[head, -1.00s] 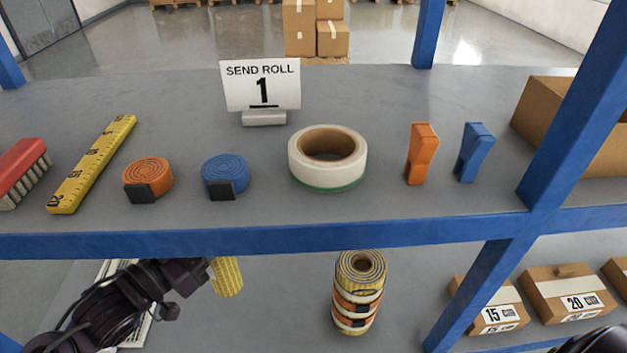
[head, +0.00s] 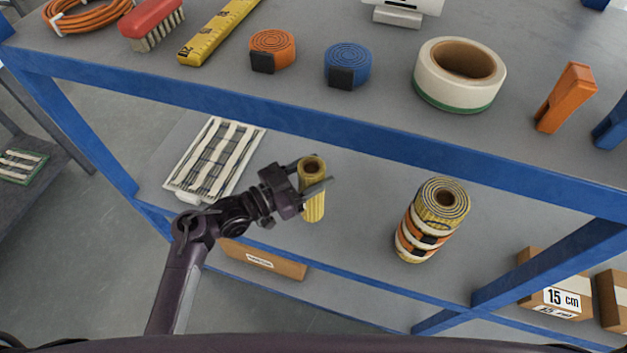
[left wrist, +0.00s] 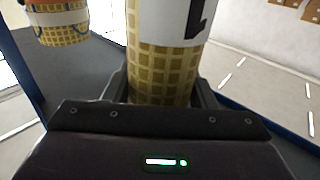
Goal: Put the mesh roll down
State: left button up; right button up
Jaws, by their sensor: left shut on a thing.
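A slim yellow mesh roll (head: 313,207) stands upright over the lower shelf, left of a thicker strapped roll. My left gripper (head: 314,187) is shut around it from the left, near its upper part. I cannot tell whether its bottom touches the shelf. In the left wrist view the held roll (left wrist: 160,82) shows yellow mesh and a white band with a black mark, between the jaws. The thicker yellow roll (head: 432,219) with orange, white and black bands stands apart to the right. My right gripper is out of view.
The upper shelf's blue front beam (head: 300,131) runs just above the held roll. A striped flat panel (head: 213,160) lies at the left of the lower shelf. A white tape roll (head: 459,74) sits on the upper shelf. Grey shelf is clear between the two rolls.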

pick_arm(q)
jog(key=shift+f, duration=1.8)
jog(key=shift+f+b, duration=0.2)
jog(key=shift+b, duration=0.1)
jog(key=o, duration=1.5)
